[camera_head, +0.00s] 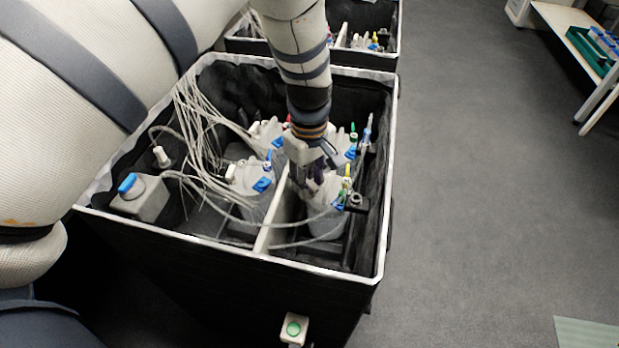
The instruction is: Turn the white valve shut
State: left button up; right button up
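My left arm comes in from the left, and its gripper (310,178) points down into a black box (190,268) with a white rim. The gripper is over the right part of the box, close to the top of a clear vessel (322,208) with yellow and blue fittings. Its fingertips are small and dark against the fittings, so I cannot tell if they are open or touching anything. A small white piece (161,157) stands at the left inside the box; I cannot tell which white part is the valve. My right gripper is not in view.
Several vessels with blue clamps and many thin tubes (200,120) crowd the box. A blue-capped container (142,196) sits at its left. A green button (293,329) is on the front. A second box (362,20) is behind.

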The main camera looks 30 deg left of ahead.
pick_arm(q)
grip_shut()
jog(key=shift+r+m, duration=0.1)
jog(key=shift+m, duration=0.3)
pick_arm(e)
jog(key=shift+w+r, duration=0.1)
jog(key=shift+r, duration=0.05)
pick_arm(q)
jog(key=shift+m+p, duration=0.3)
jog(key=shift+m, duration=0.8)
jog(key=m, duration=0.2)
jog(key=shift+w+d+m, duration=0.1)
jog(key=shift+m, duration=0.2)
jog(key=m, duration=0.5)
jog(key=shift+m+p, duration=0.3)
jog(key=shift+p, duration=0.05)
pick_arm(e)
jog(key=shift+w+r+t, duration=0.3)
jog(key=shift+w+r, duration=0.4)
pick_arm(q)
jog(key=shift+d+m, duration=0.1)
jog(key=shift+m, duration=0.2)
grip_release()
